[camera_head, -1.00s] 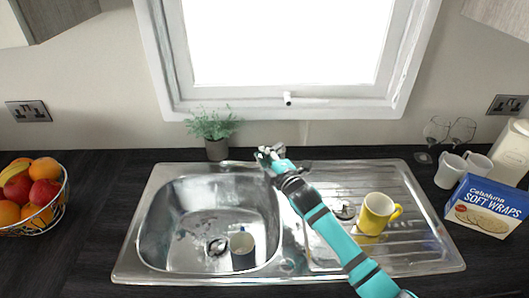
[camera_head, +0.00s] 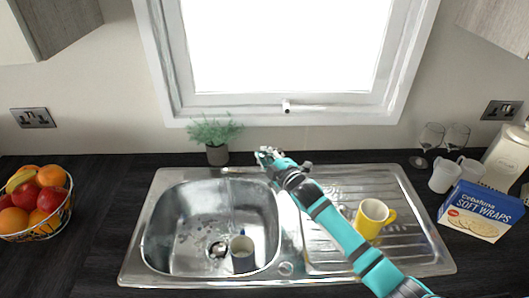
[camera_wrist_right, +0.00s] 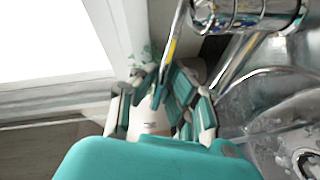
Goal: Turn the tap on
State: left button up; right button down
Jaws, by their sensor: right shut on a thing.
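The chrome tap (camera_wrist_right: 243,14) stands at the back edge of the sink. In the head view my right gripper (camera_head: 268,154) covers most of it, and only its spout (camera_head: 240,171) shows, reaching left over the basin. In the right wrist view a thin chrome lever (camera_wrist_right: 176,35) runs down from the tap body between the fingers of my right gripper (camera_wrist_right: 161,98), which is shut on it. I see no water flowing from the spout. My left gripper is not in view.
A potted plant (camera_head: 216,152) stands behind the basin, left of my gripper. The basin (camera_head: 160,235) holds a mug (camera_head: 242,258). A yellow mug (camera_head: 371,218) stands on the drainer, right of my arm. A window (camera_head: 280,50) is behind, and a wraps box (camera_head: 478,212) is right.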

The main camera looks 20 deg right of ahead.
jog(key=shift+w+d+r, duration=0.1)
jog(key=shift+r, duration=0.25)
jog(key=c, duration=1.5)
grip_release()
jog(key=shift+o, duration=0.4)
jog(key=shift+f, duration=0.25)
jog(key=shift+s, duration=0.25)
jog(key=v, duration=1.2)
jog(key=shift+w, duration=0.1)
jog(key=shift+c, duration=0.4)
